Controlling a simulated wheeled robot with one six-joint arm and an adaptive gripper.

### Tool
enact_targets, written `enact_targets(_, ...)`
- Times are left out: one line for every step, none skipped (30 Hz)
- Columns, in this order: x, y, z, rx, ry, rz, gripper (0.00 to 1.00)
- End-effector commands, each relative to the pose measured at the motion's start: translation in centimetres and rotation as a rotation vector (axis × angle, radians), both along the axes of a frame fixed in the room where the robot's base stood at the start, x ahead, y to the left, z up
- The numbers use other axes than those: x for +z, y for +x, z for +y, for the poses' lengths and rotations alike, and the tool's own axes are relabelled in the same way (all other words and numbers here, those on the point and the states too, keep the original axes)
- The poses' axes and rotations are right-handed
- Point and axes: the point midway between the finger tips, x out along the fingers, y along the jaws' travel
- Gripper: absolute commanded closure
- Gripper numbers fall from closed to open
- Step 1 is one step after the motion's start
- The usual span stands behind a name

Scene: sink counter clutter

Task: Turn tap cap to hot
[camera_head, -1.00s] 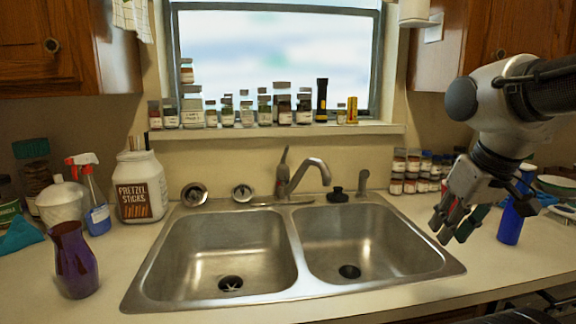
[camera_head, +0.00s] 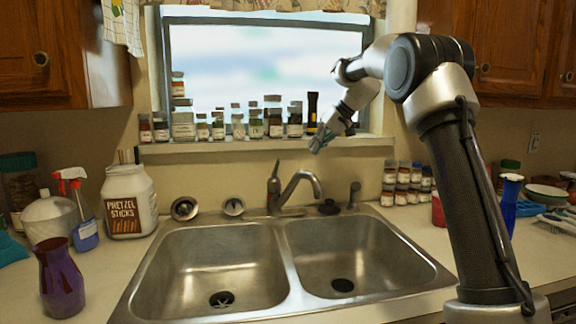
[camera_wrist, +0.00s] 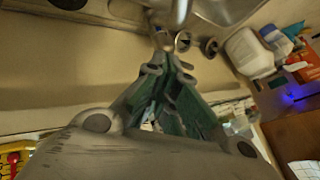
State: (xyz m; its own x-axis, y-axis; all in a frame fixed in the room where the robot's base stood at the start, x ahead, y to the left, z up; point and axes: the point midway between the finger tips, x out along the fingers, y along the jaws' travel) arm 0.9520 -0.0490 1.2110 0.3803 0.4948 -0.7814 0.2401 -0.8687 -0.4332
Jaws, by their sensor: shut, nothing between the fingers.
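The metal tap (camera_head: 296,188) stands behind the double sink, its spout curving right over the basins. Its upright lever cap (camera_head: 274,186) is on the left of the tap body. My gripper (camera_head: 315,148) is in front of the windowsill, above and to the right of the tap cap, apart from it. In the wrist view my gripper (camera_wrist: 165,75) shows its fingers together and empty. The tap (camera_wrist: 164,41) appears just beyond the fingertips there. Any hot or cold marking is too small to see.
The double sink (camera_head: 262,224) fills the counter's middle. Jars and bottles (camera_head: 256,122) line the windowsill close to my gripper. Spice jars (camera_head: 407,183) stand right of the tap; a pretzel jar (camera_head: 128,202), spray bottle (camera_head: 84,222) and purple vase (camera_head: 58,280) stand left.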

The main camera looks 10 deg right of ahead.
Motion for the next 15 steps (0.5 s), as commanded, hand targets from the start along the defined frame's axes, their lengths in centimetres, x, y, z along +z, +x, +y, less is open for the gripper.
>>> enact_targets(-0.2,0.5,0.1,0.002,0.003,-0.003,1.0)
enact_targets(-0.3,0.6,0.2,0.003,0.005,-0.003,1.0)
enact_targets(-0.5,0.8,0.3,0.005,0.006,-0.003,1.0)
enact_targets(-0.7,0.9,0.4,0.005,0.006,-0.003,1.0)
enact_targets(-1.0,1.0,0.6,0.004,0.007,-0.003,1.0)
enact_targets(-1.4,1.2,0.8,0.004,0.007,-0.003,1.0)
enact_targets(-1.8,1.4,1.1,0.005,0.007,-0.002,1.0)
enact_targets(-2.1,1.5,1.3,0.005,0.007,-0.002,1.0)
enact_targets(-2.7,1.8,1.7,0.005,0.007,-0.002,1.0)
enact_targets(-3.2,2.1,2.1,0.005,0.007,-0.002,1.0)
enact_targets(-3.8,2.3,2.4,0.005,0.006,-0.001,1.0)
enact_targets(-4.4,2.6,2.8,0.005,0.007,-0.002,1.0)
enact_targets(-4.9,2.9,3.1,0.005,0.007,-0.002,1.0)
enact_targets(-5.5,3.1,3.5,0.005,0.006,-0.001,1.0)
enact_targets(-6.2,3.5,4.0,0.005,0.007,-0.002,1.0)
